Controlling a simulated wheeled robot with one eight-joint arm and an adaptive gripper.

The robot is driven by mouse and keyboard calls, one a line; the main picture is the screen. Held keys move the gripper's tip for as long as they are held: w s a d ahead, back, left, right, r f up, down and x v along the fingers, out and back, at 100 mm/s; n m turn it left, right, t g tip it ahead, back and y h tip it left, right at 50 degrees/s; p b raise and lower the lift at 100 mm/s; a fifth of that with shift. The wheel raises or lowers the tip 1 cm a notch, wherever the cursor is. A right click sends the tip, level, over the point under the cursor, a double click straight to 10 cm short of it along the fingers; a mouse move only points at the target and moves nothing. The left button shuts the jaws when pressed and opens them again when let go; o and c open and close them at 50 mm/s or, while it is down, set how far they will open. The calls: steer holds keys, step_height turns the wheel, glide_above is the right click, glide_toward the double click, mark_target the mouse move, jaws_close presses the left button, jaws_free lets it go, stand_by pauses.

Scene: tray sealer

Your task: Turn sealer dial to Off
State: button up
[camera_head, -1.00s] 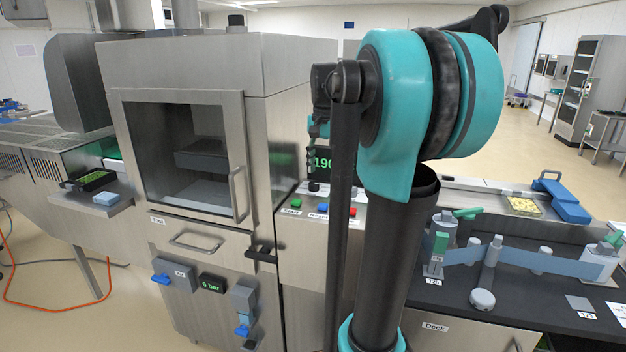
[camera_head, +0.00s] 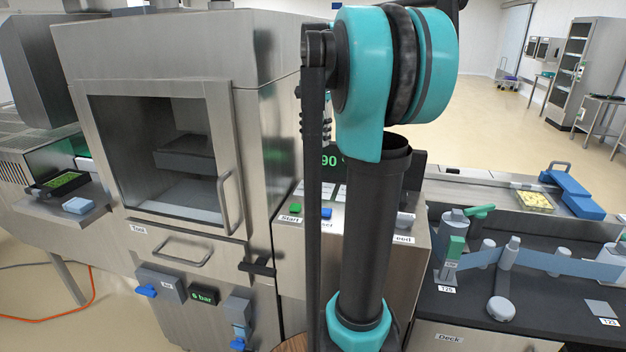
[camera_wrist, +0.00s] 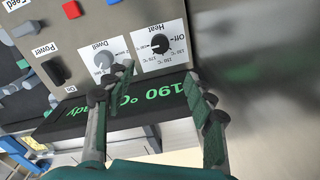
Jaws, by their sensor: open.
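The heat dial is a black knob (camera_wrist: 158,43) on a white plate marked Off, Heat and temperatures, in the wrist view. Its pointer setting is too small to read surely. My gripper (camera_wrist: 158,76) is open and empty, its two fingers spread just below the heat dial in the picture, apart from the knob as far as I can tell. The left fingertip overlaps the plate of the grey Dwell knob (camera_wrist: 104,60). The sealer's display (camera_wrist: 125,104) shows a green 190 °C between the fingers. In the head view my arm hides the dials and gripper.
Green (camera_head: 295,208) and blue (camera_head: 326,212) buttons sit on the sealer's front panel. The tool door handle (camera_head: 229,200) projects from the sealer at the left. A black deck (camera_head: 455,315) with posts and a blue band stands at the right.

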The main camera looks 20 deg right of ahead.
mark_target(314, 184)
step_height(314, 184, down, 15)
steer(key=shift+w+a+f, duration=0.1)
steer(key=shift+w, duration=0.05)
steer(key=shift+c, duration=0.4)
steer(key=c, duration=1.1)
